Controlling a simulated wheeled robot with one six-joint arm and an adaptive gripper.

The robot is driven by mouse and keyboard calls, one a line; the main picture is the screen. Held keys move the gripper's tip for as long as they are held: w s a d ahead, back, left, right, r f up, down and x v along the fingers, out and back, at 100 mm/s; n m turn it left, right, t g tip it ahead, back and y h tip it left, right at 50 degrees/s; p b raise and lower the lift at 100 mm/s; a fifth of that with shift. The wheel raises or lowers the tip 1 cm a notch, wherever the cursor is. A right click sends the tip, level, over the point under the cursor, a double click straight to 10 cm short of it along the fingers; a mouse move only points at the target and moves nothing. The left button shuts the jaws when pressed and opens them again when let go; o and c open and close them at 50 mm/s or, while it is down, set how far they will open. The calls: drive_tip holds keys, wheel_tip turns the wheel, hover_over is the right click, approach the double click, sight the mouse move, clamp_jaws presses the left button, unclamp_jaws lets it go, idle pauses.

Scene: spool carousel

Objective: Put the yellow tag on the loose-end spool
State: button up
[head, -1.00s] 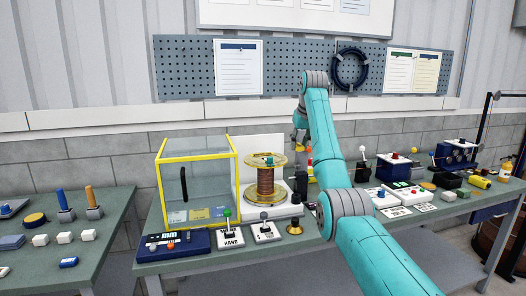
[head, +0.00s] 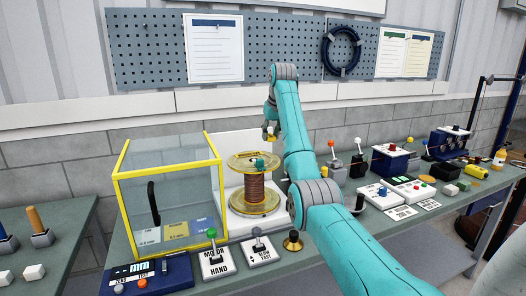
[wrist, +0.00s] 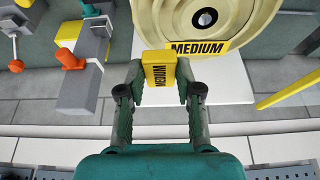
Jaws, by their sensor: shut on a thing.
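In the head view my gripper (head: 270,132) is above and slightly right of a copper-wound spool (head: 254,189) with pale yellow flanges. A small teal piece (head: 260,164) is on its top flange. In the wrist view the spool's round flange (wrist: 205,18) is just beyond the held tag. No loose wire end is clear.
A clear box with a yellow frame (head: 168,174) stands left of the spool. A white panel (head: 225,145) is behind the spool. Several levers and buttons fill the bench to the right.

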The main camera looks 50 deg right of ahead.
sight(269, 157)
drive_tip(key=shift+f, duration=3.45)
drive_tip(key=o, duration=0.9)
drive_tip(key=shift+f, duration=0.1)
